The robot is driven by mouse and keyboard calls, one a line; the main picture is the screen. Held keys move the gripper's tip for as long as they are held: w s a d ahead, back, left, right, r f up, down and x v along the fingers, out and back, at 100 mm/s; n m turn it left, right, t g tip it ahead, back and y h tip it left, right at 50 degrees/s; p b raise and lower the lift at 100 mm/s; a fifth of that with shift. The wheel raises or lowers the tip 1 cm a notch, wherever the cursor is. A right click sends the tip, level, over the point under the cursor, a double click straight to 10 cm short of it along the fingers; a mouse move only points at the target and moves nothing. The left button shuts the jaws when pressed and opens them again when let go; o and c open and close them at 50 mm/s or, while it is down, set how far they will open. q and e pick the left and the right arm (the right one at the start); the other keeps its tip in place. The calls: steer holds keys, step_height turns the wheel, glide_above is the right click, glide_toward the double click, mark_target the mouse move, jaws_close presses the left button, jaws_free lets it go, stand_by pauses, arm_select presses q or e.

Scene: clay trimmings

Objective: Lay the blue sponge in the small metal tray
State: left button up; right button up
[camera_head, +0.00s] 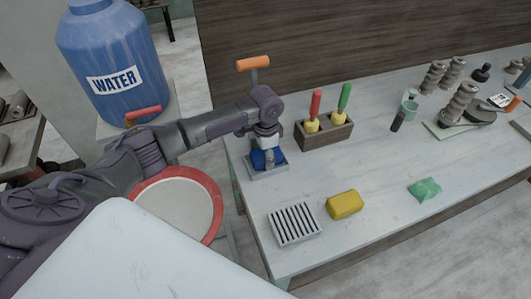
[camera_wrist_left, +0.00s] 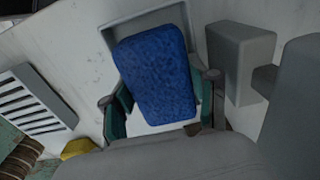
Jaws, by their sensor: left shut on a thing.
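The blue sponge (camera_head: 262,160) is held between the fingers of my left gripper (camera_head: 267,150), which points down over the near-left end of the table. The small metal tray (camera_head: 272,175) is directly below, its grey rim showing around the sponge. In the left wrist view, the sponge (camera_wrist_left: 157,72) covers most of the tray, and the tray's far rim (camera_wrist_left: 140,20) shows behind it. The left gripper's fingers (camera_wrist_left: 160,105) sit on either side of the sponge. I cannot tell whether the sponge touches the tray floor. My right gripper is not in view.
A holder (camera_head: 325,135) with red- and green-handled tools stands right of the tray. A slatted rack (camera_head: 294,224), a yellow sponge (camera_head: 344,204) and a green lump (camera_head: 425,189) lie nearer the front. A blue water jug (camera_head: 110,50) stands at left. The table's middle is clear.

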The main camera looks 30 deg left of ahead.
arm_select(q)
steer(key=shift+s+d+f, duration=0.1)
steer(key=shift+s+f, duration=0.35)
steer(key=shift+f, duration=0.2)
steer(key=o, duration=1.1)
steer(key=shift+w+f, duration=0.2)
steer(key=shift+w+r, duration=0.15)
steer(key=shift+r, duration=0.1)
steer(key=shift+r, duration=0.25)
step_height(320, 180, up, 8)
steer(key=shift+f, duration=0.25)
